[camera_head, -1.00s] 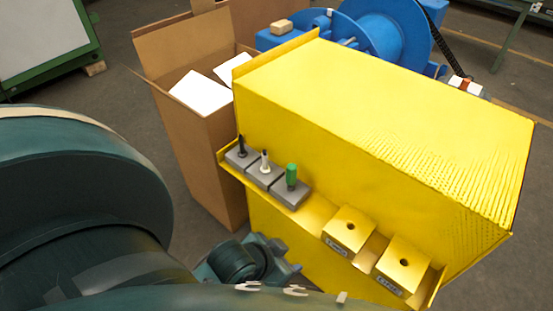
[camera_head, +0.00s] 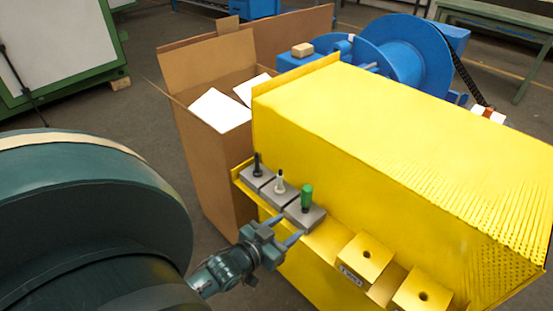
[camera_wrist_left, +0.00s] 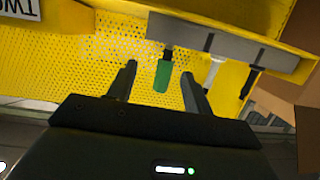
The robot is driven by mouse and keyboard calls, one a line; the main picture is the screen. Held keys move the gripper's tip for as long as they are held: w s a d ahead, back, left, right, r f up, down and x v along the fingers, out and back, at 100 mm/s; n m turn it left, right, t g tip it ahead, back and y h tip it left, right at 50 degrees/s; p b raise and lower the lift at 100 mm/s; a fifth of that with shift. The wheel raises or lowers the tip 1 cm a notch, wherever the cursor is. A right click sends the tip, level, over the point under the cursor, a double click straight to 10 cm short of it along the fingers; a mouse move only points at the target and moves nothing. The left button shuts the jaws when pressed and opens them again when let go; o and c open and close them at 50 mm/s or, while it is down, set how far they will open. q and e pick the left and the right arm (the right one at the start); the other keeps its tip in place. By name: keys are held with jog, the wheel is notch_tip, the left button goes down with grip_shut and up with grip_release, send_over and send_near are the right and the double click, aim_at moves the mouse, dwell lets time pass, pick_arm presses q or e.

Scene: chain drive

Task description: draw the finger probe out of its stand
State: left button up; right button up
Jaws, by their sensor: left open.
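Three handled tools stand upright in grey blocks on the yellow ledge: a green one (camera_head: 306,198), a white one (camera_head: 280,181) and a black one (camera_head: 257,165). No label shows which is the finger probe. The green tool stands nearest my left gripper (camera_head: 285,228), in the rightmost grey block (camera_head: 306,217). That gripper is open and empty, just in front of the block. In the left wrist view the green handle (camera_wrist_left: 162,77) appears between the two spread fingers, with no clear contact. The right gripper is not in view.
A large yellow housing (camera_head: 380,120) rises behind the ledge. Two yellow blocks with holes, one here (camera_head: 366,258), sit to the right. An open cardboard box (camera_head: 205,150) stands left of the housing. A blue drum (camera_head: 405,55) is behind.

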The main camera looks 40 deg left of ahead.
aim_at(312, 194)
pick_arm(q)
jog(key=w+t, duration=0.1)
jog(key=w, duration=0.3)
jog(key=w+t, duration=0.1)
jog(key=w, duration=0.3)
jog(key=w+a+r, duration=0.1)
jog(key=w, duration=0.3)
jog(key=shift+w+a+r+t+h, duration=0.1)
jog(key=shift+w+t+h, duration=0.2)
jog(key=shift+w+t, duration=0.1)
